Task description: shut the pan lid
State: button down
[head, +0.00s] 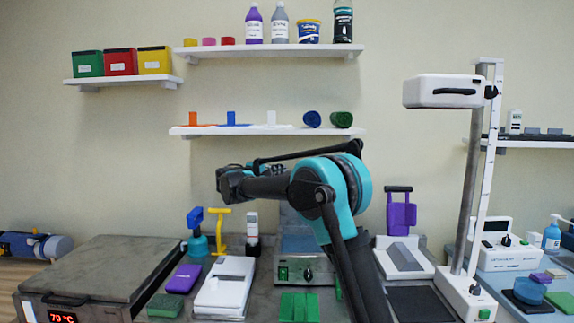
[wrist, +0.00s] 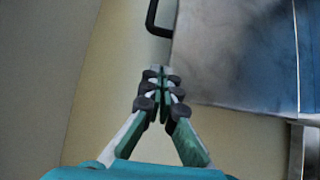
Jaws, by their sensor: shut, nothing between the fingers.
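A steel unit with a green front panel and a knob (head: 297,271) stands mid-counter, partly behind my arm. It appears to be the pan. A grey-blue panel (head: 298,240) rises at its back and looks like its raised lid; my arm hides part of it. In the wrist view a metal sheet (wrist: 225,55), bluish at its right, has a black bar handle (wrist: 154,20) on its left edge. It looks like the same lid. My gripper (wrist: 158,73) is shut and empty, in front of the pale wall and apart from sheet and handle in the picture.
A large steel unit (head: 100,268) with a flat top and a red 70 °C display stands at left. A white box (head: 225,284), purple block (head: 183,278) and yellow stand (head: 220,230) crowd the counter. A shelf (head: 265,131) hangs behind my arm; a tall post (head: 480,180) stands right.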

jog(key=w+d+r, duration=0.2)
jog(key=w+d, duration=0.3)
jog(key=w, duration=0.4)
jog(key=shift+s+d+f, duration=0.1)
jog(key=shift+s+d, duration=0.2)
jog(key=shift+s, duration=0.4)
jog(key=shift+s+d+f, duration=0.1)
jog(key=shift+s+d, duration=0.15)
jog(key=shift+s, duration=0.45)
jog(key=shift+s+d+f, duration=0.1)
jog(key=shift+s+d, duration=0.2)
jog(key=shift+s, duration=0.4)
jog(key=shift+s, duration=0.1)
